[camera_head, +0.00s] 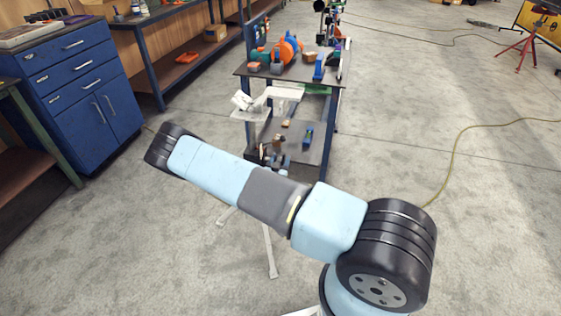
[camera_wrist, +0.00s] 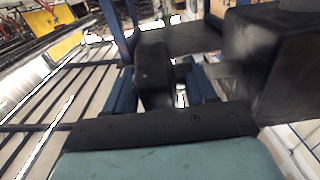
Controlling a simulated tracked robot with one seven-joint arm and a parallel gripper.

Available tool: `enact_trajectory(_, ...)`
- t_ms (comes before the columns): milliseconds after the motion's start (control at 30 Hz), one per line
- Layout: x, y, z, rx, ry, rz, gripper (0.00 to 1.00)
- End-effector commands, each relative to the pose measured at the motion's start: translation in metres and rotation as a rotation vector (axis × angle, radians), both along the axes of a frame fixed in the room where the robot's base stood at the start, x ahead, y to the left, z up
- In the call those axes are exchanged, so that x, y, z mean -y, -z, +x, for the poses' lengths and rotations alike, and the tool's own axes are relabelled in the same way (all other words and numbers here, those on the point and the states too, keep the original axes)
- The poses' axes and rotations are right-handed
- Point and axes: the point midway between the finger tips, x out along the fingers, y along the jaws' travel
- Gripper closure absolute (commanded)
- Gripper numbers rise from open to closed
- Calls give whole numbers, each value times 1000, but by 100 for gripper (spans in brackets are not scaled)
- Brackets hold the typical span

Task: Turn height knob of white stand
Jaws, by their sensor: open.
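The white stand (camera_head: 252,116) is in the head view behind my arm, with splayed legs (camera_head: 269,252) on the floor; my arm hides its middle. No knob can be made out there. In the wrist view, a dark rounded piece (camera_wrist: 152,72), which looks like a knob, stands close in front of a large black block (camera_wrist: 280,62). A short grey shaft seems to join them. My gripper (camera_wrist: 164,92) is open, its blue fingers partly hidden beside the dark piece. I cannot tell whether they touch it.
A dark-topped workbench (camera_head: 305,68) with a lower shelf and several coloured parts stands behind the white stand. A blue drawer cabinet (camera_head: 82,82) is at the left. A yellow hose (camera_head: 456,150) lies on the open concrete floor at the right.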

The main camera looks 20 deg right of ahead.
Motion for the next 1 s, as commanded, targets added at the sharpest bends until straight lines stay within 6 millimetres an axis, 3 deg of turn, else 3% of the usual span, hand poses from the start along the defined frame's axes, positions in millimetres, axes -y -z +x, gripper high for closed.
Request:
enact_trajectory(233,0,0,0,0,0,0,46)
enact_trajectory(767,-1,0,0,0,-1,0,96)
enact_trajectory(1000,-1,-1,1,-17,0,12,96)
